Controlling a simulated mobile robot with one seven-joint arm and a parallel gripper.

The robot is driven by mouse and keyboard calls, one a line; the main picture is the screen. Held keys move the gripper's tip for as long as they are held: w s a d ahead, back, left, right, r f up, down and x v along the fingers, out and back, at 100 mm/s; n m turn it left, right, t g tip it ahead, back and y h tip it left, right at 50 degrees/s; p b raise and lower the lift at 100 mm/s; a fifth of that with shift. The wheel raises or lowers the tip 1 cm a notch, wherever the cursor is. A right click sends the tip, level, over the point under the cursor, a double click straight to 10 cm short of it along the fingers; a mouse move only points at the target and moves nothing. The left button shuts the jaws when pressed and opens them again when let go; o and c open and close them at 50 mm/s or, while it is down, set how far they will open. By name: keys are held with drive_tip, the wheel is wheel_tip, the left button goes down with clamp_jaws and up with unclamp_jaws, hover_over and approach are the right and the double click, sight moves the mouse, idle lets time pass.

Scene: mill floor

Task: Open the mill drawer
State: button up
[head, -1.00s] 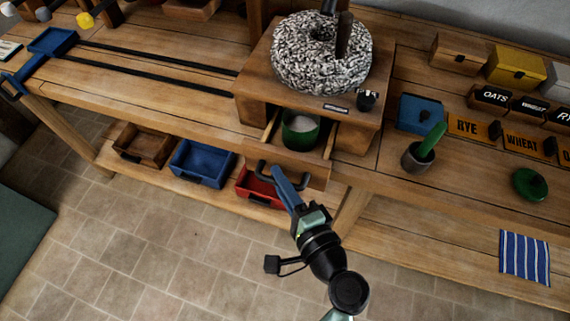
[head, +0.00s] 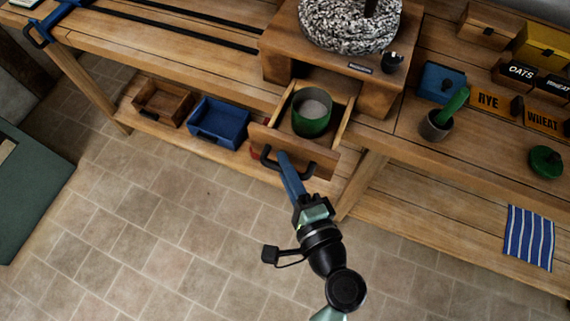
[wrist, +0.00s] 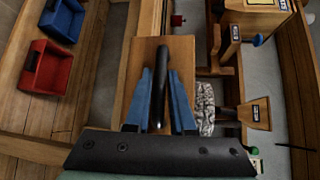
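The mill drawer (head: 320,160) is a wooden drawer pulled well out from under the mill (head: 276,64) in the head view. A green cup (head: 312,120) with pale contents stands upright inside it. The drawer's dark handle (head: 303,171) runs across its front. My gripper (head: 284,160) has its blue fingers at the handle, left of its middle. In the wrist view, the handle (wrist: 162,85) lies between the two blue fingers, in front of the wooden drawer front (wrist: 136,65). The fingers look shut on it; the exact contact is hard to see.
A blue tray (head: 218,122) and a brown tray (head: 162,100) sit on the lower shelf. A red tray (wrist: 46,72) shows in the wrist view. A grey pot (head: 435,125) stands right of the mill. The tiled floor (head: 180,230) in front is clear.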

drive_tip(key=shift+o, duration=0.2)
drive_tip(key=b+v, duration=0.1)
drive_tip(key=v, duration=1.2)
